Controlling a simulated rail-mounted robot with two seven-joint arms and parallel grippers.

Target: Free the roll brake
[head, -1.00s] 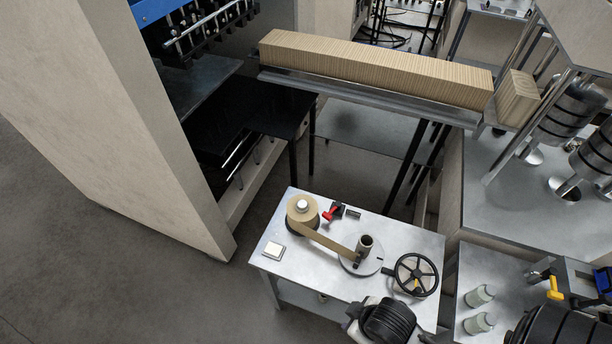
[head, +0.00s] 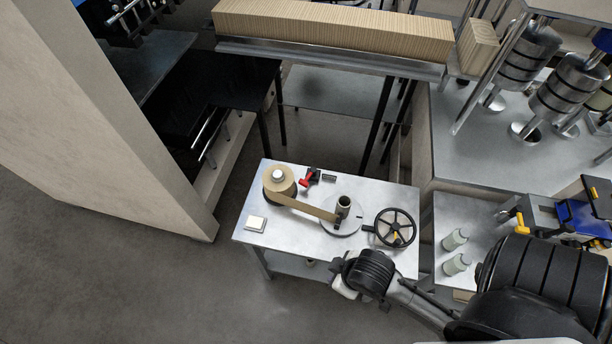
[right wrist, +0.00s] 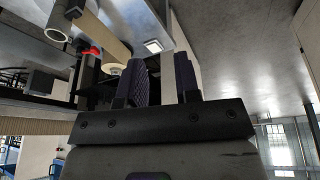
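The brown kraft roll (head: 279,180) stands at the left of a small metal table (head: 285,231). A red lever with a black part (head: 306,180), perhaps the roll brake, sits just right of the roll. A paper strip (head: 306,208) runs from the roll to an upright core (head: 343,206) on a round plate. In the right wrist view, the red lever (right wrist: 92,50) and the roll (right wrist: 116,52) lie beyond my fingers. My right gripper (right wrist: 163,70) is open and empty, apart from the lever. In the head view its fingers are hidden at the table's front edge. My left gripper is out of view.
A black handwheel (head: 395,228) is at the table's right end and a white square pad (head: 256,223) at its left. Two pale bottles (head: 455,240) stand on a side table at the right. A long kraft stack (head: 335,28) lies behind. Floor at left is clear.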

